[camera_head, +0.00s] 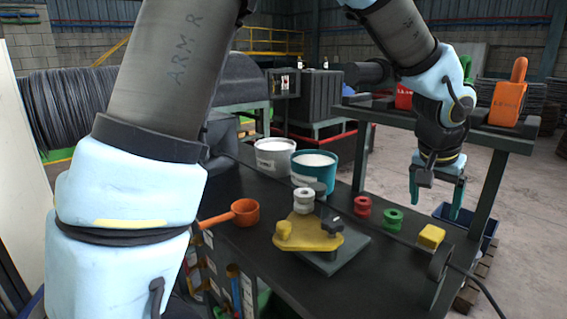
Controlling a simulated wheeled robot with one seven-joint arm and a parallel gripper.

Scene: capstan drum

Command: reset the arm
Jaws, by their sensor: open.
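My arm reaches in from the top left, bends over and comes down at the upper right. My gripper (437,194) hangs pointing down, with its two teal fingers spread apart and nothing between them. It is in the air near the right end of the dark workbench (400,262). In the picture it is above and to the right of a red spool (363,206) and a green spool (393,219), and above a yellow block (431,237). I see no contact with any of them.
A yellow plate fixture (308,238) with a white spool (303,199) stands mid-bench. An orange ladle (243,212), a white bucket (275,157) and a teal bucket (316,170) are near it. A raised shelf (440,121) with an orange item (508,97) stands behind my gripper.

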